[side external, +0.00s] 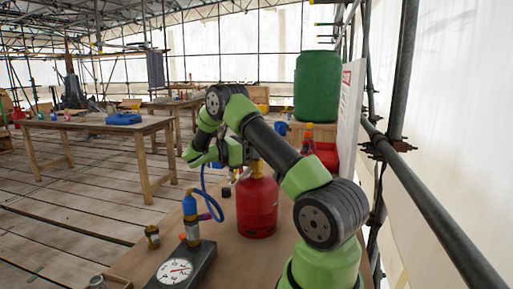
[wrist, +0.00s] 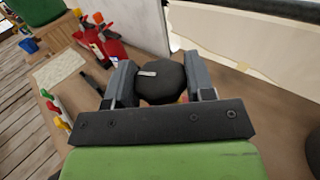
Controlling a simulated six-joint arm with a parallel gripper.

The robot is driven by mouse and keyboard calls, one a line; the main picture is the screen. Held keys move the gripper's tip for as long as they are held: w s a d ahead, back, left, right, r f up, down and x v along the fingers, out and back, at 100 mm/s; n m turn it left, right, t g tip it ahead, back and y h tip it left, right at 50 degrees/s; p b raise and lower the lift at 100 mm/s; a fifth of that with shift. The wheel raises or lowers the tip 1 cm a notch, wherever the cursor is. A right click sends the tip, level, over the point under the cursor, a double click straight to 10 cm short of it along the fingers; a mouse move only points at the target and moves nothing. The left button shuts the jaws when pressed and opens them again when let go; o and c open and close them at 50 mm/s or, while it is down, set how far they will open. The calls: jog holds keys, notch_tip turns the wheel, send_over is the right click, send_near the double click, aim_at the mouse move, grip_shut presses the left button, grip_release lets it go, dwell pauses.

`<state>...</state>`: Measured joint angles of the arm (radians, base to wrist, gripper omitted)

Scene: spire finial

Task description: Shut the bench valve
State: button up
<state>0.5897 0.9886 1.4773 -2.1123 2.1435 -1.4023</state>
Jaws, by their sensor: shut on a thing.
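In the wrist view, a dark round valve knob (wrist: 165,92) with a short pale mark on its top sits between the two grey jaws of my gripper (wrist: 160,73). The jaws are shut on the knob from its left and right sides. What the knob is mounted on is hidden beneath it. In the side view, my gripper is mostly hidden behind my forearm, near the top of a red gas cylinder (side external: 257,207) standing on the bench. A blue hose (side external: 205,190) runs down from that area to a blue-topped fitting (side external: 190,210).
A dial gauge (side external: 174,271) on a black base lies at the bench front. A small black piece (side external: 226,192) is left of the cylinder. A green drum (side external: 316,85) stands behind.

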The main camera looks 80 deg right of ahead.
jog(key=shift+m+g+y, duration=0.4)
jog(key=shift+y, duration=0.1)
jog(key=o, duration=0.9)
jog(key=v, duration=1)
